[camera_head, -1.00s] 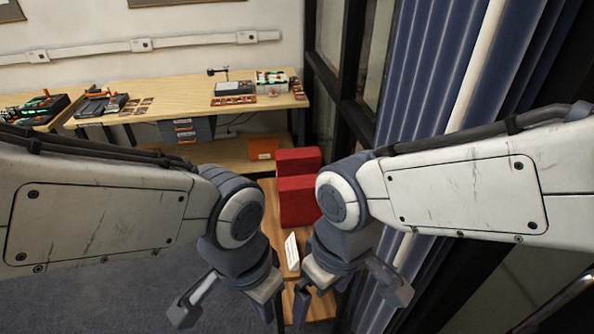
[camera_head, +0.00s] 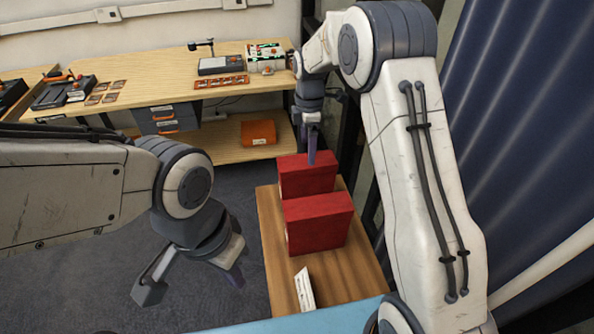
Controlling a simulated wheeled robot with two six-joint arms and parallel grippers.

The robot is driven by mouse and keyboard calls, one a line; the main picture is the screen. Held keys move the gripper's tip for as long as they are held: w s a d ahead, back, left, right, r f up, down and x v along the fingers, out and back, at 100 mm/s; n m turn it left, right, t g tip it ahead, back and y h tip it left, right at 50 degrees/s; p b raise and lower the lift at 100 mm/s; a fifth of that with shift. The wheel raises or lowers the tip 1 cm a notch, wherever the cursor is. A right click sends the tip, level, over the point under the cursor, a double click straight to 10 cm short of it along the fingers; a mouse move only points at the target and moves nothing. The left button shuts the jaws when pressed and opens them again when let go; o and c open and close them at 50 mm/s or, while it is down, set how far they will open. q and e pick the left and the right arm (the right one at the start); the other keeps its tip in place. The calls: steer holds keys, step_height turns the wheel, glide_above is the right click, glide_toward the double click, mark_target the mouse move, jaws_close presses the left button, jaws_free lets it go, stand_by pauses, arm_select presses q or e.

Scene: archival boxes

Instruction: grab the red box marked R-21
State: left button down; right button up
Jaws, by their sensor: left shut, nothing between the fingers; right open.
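Two red boxes stand on a low wooden table (camera_head: 345,273). The nearer red box (camera_head: 318,222) is in front of the farther red box (camera_head: 306,174) and overlaps its lower part. No R-21 marking can be read on either. My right gripper (camera_head: 312,158) points down at the farther box, with its fingers overlapping that box's top edge in the picture; I cannot tell whether it touches. It is open with nothing visibly held. My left gripper (camera_head: 235,277) is shut and empty, over the floor left of the wooden table.
A white card (camera_head: 304,289) stands at the table's near part. A workbench (camera_head: 160,68) with tools stands behind, with an orange box (camera_head: 258,133) on its lower shelf. Blue curtains (camera_head: 525,130) hang on the right. Grey floor is clear at left.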

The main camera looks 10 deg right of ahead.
steer(key=p, duration=0.1)
glide_toward(306, 182)
steer(key=w+f, duration=0.2)
steer(key=w, duration=0.1)
steer(key=shift+d+f, duration=0.15)
steer(key=shift+d, duration=0.25)
steer(key=shift+f+p, duration=0.4)
steer(key=shift+f, duration=0.25)
step_height(306, 182, down, 4)
steer(key=shift+d+r+p, duration=0.1)
steer(key=shift+r+p, duration=0.1)
steer(key=shift+p, duration=0.45)
steer(key=shift+f, duration=0.35)
steer(key=shift+w+r, duration=0.1)
jaws_close()
